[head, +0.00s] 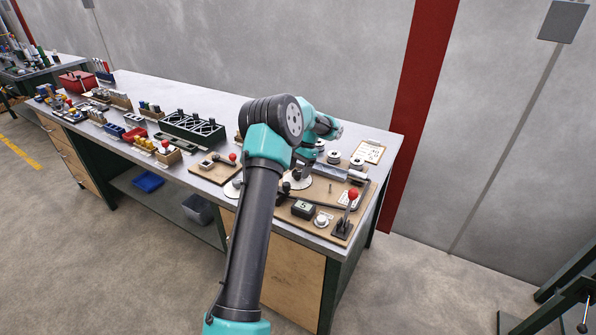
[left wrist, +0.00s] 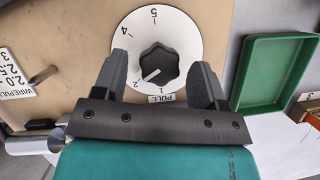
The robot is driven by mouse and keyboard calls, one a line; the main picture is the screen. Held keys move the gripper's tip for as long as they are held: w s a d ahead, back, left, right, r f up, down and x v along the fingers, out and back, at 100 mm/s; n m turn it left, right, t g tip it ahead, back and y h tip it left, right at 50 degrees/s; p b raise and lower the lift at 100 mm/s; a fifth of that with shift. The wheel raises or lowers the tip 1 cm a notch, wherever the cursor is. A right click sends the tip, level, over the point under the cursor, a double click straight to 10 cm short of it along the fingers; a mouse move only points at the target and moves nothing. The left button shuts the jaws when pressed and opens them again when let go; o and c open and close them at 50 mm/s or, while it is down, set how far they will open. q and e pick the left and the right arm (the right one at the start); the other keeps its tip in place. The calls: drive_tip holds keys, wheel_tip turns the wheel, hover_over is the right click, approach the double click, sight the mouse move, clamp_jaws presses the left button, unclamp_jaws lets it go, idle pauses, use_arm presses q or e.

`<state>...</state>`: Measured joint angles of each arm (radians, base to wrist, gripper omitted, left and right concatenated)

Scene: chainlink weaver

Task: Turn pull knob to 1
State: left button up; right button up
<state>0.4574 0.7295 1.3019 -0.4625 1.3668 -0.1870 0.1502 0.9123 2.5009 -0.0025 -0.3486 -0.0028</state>
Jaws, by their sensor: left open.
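The pull knob (left wrist: 158,66) is a dark lobed knob on a white round dial (left wrist: 183,35) with numbers around its edge. A PULL label (left wrist: 161,98) sits below the dial in the left wrist view. The knob's white pointer line slants to the lower left, toward the 2; the 1 is close by at the bottom. My left gripper (left wrist: 161,70) is open, with one finger on each side of the knob. Small gaps seem to show between fingers and knob; contact is unclear. In the head view my own arm largely covers this area. My right gripper is not in view.
A green tray (left wrist: 288,42) lies right of the dial in the left wrist view. A metal peg (left wrist: 42,75) and a numbered label (left wrist: 14,72) are at its left. In the head view a red-ball lever (head: 353,194) and a small dark box (head: 303,208) stand on the board.

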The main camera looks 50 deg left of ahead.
use_arm(q)
drive_tip(key=shift+s+f, duration=0.15)
drive_tip(key=shift+f, duration=0.2)
drive_tip(key=shift+c, duration=0.3)
drive_tip(key=c, duration=0.8)
drive_tip(key=shift+n, duration=0.4)
drive_tip(key=n+h, duration=0.1)
drive_tip(key=n, duration=0.1)
drive_tip(key=n+h, duration=0.1)
drive_tip(key=n, duration=0.2)
drive_tip(key=shift+a+t, duration=0.1)
drive_tip(key=shift+t, duration=0.3)
drive_tip(key=n, duration=0.3)
drive_tip(key=n+t+h, duration=0.1)
drive_tip(key=n, duration=0.2)
drive_tip(key=shift+s+t+h, duration=0.1)
drive_tip(key=shift+t+h, duration=0.2)
